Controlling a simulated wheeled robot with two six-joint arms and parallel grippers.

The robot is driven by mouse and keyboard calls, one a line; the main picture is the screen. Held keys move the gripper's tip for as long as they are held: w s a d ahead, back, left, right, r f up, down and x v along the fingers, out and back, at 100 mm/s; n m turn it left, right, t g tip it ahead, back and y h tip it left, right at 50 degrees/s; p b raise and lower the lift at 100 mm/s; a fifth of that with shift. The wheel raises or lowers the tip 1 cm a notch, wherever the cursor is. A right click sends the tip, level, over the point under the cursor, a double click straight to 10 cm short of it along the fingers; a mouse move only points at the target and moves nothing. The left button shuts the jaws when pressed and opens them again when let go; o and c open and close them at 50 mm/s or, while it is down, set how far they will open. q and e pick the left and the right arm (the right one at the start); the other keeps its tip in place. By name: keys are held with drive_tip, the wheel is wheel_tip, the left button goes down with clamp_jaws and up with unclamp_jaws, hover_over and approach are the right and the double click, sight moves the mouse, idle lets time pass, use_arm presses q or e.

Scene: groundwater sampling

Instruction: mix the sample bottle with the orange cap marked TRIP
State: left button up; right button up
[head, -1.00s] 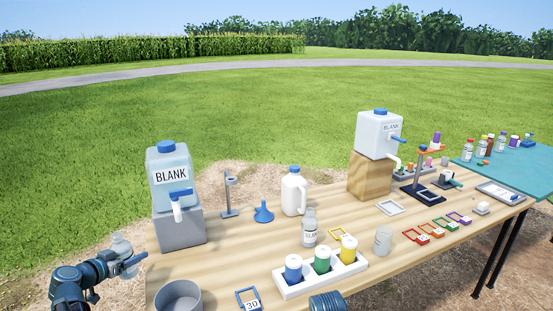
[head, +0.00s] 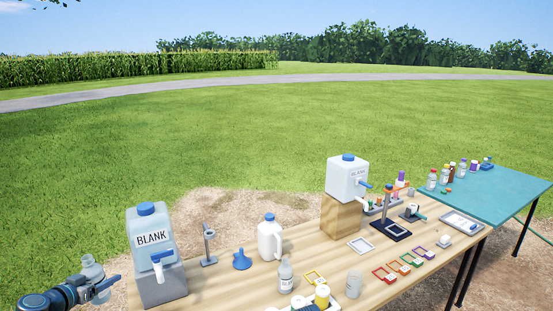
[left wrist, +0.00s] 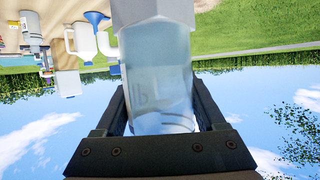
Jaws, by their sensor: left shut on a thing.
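My left gripper (head: 98,288) is shut on a clear bottle (head: 92,268), held in the air at the far left, beyond the table's left end. In the left wrist view the bottle (left wrist: 158,85) fills the space between the two dark fingers, with faint lettering on it too blurred to read. The held bottle's top looks pale or clear in the head view; no orange cap shows on it. I cannot tell whether it is the TRIP bottle. Small capped bottles (head: 432,179) stand on the teal table, their labels unreadable. My right gripper is not in view.
A BLANK container (head: 151,238) on a grey block stands closest to the held bottle. A stand (head: 209,246), blue funnel (head: 242,261), white jug (head: 269,239) and labelled bottle (head: 285,277) follow along the wooden table (head: 235,292). A second container (head: 347,181) is farther back.

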use_arm(q)
drive_tip(key=w, duration=0.7)
drive_tip(key=shift+w, duration=0.3)
drive_tip(key=s+a, duration=0.5)
drive_tip(key=w+d, duration=0.5)
idle(0.3)
